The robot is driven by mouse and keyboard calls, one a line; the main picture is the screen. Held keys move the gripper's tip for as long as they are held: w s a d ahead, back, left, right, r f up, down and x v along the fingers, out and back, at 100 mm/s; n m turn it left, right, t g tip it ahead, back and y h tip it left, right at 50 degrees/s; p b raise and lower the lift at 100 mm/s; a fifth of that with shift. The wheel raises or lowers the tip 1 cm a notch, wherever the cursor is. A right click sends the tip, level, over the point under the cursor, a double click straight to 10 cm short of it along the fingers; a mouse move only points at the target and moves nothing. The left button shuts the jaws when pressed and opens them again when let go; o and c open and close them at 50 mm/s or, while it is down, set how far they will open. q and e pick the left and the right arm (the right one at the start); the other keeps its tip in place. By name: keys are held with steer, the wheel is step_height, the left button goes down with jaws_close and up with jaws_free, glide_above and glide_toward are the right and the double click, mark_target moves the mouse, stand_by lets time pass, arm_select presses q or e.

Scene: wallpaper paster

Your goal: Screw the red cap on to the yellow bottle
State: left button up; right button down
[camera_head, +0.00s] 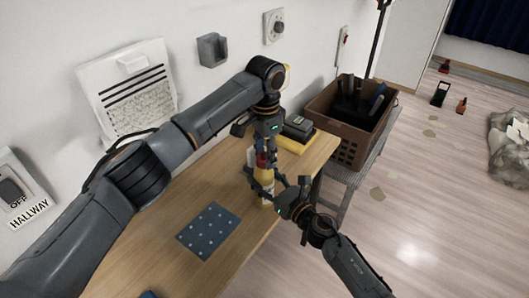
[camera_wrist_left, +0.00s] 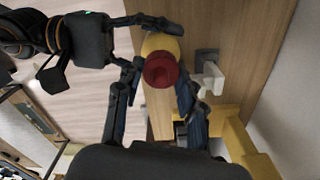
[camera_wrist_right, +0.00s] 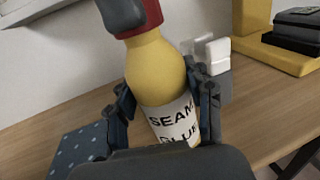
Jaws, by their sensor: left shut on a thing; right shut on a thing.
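The yellow bottle (camera_head: 266,188) stands on the wooden table near its front edge; its white label reads "SEAM GLUE" in the right wrist view (camera_wrist_right: 158,72). My right gripper (camera_wrist_right: 162,92) is shut around the bottle's body. The red cap (camera_wrist_left: 161,69) is at the top of the bottle, in line with the neck; it also shows in the right wrist view (camera_wrist_right: 152,18). My left gripper (camera_wrist_left: 156,80) is shut on the cap from above, one finger on each side. A left finger partly hides the cap in the right wrist view, so I cannot tell how far down it sits.
A dark blue dotted mat (camera_head: 208,230) lies on the table left of the bottle. A small white-and-grey item (camera_wrist_left: 209,78) stands close beside the bottle. A yellow stand with dark blocks (camera_head: 297,136) is behind. A brown basket (camera_head: 347,143) is beyond the table.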

arm_select(q)
steer(key=m, duration=0.6)
steer(key=shift+s+m, duration=0.1)
steer(key=shift+m, duration=0.2)
steer(key=m, duration=1.2)
steer(key=shift+s+a+m, duration=0.1)
steer(key=shift+m, duration=0.2)
steer(key=m, duration=0.6)
steer(key=shift+a+m, duration=0.1)
steer(key=shift+m, duration=0.2)
steer(key=o, duration=0.8)
step_height(320, 180, up, 12)
steer(key=shift+f, duration=0.1)
